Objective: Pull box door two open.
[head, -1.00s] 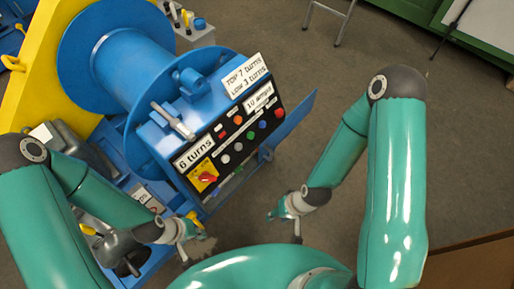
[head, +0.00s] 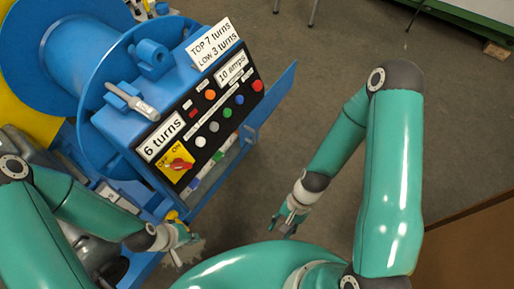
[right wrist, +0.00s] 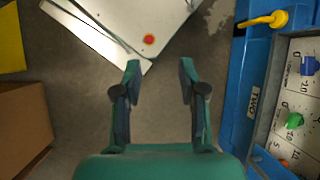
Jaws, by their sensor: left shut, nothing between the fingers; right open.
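The blue control box (head: 130,125) stands left of centre in the head view, its button panel facing me. A blue door-like flap (head: 275,97) juts out from its right end. In the right wrist view a blue edge (right wrist: 262,60) bears the label TWO (right wrist: 255,103), beside a recess with blue and green knobs (right wrist: 295,120). My right gripper (right wrist: 160,72) is open and empty, left of that edge and apart from it; in the head view it hangs right of the box's lower end (head: 285,224). My left gripper (head: 180,240) is shut and empty below the box's lower corner.
A yellow handle (right wrist: 265,19) sticks out from the blue part in the right wrist view. A large blue drum (head: 70,50) stands behind the box. A brown box-like thing (head: 470,245) is at the lower right. Grey floor right of the box is clear.

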